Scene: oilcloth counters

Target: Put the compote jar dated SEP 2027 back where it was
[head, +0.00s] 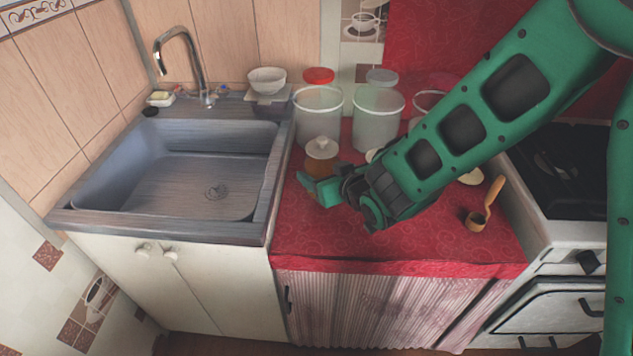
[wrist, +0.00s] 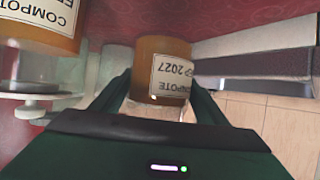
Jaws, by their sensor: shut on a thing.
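The compote jar marked SEP 2027 (wrist: 160,72) is amber, with its label upside down in the wrist view. It stands between the two fingers of my gripper (wrist: 160,88), which is shut on it. In the head view an amber jar with a pale lid (head: 321,160) is upright at my gripper (head: 318,182), near the sink side of the red counter. The gripper hides its lower part, so I cannot tell whether it touches the cloth. Another compote jar (wrist: 45,22) shows close at the upper left of the wrist view, its date cut off.
Large clear canisters (head: 318,115) stand behind on the red counter (head: 400,245). The sink (head: 190,185) is at the left, the stove (head: 560,175) at the right. A wooden ladle (head: 485,208) lies at the counter's right. The front counter is clear.

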